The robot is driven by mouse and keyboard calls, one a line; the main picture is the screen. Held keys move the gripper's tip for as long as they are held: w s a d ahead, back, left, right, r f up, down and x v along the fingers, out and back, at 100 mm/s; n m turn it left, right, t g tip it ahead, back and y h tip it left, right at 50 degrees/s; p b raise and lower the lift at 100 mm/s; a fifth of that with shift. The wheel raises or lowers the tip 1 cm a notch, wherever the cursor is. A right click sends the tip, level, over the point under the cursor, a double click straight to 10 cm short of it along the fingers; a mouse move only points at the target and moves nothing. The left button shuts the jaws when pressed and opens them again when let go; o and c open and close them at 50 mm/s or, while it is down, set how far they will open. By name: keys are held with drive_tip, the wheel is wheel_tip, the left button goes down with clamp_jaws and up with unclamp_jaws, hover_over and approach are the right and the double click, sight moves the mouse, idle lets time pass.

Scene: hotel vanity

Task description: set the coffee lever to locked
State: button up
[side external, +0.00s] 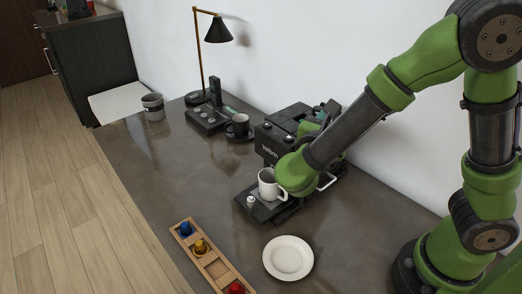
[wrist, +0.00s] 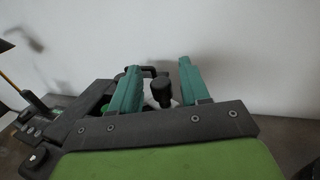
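The coffee machine (side external: 272,148) is a dark box on the counter, with a white mug (side external: 267,187) on its front tray. In the wrist view, a short black knob (wrist: 161,90), which looks like the end of the coffee lever, stands upright between my fingers. My gripper (wrist: 160,82) is open, with its two teal fingers on either side of the knob and gaps visible. In the side view, my arm hides most of the gripper and the lever, at the machine's right side. I cannot tell the lever's setting.
A white plate (side external: 288,258) and a wooden tray (side external: 213,265) with coloured capsules lie in front. The wall is close behind the machine.

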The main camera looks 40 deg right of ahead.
drive_tip(key=shift+a, duration=0.1)
drive_tip(key=v, duration=1.6)
drive_tip(key=shift+s+a, duration=0.2)
drive_tip(key=shift+a, duration=0.15)
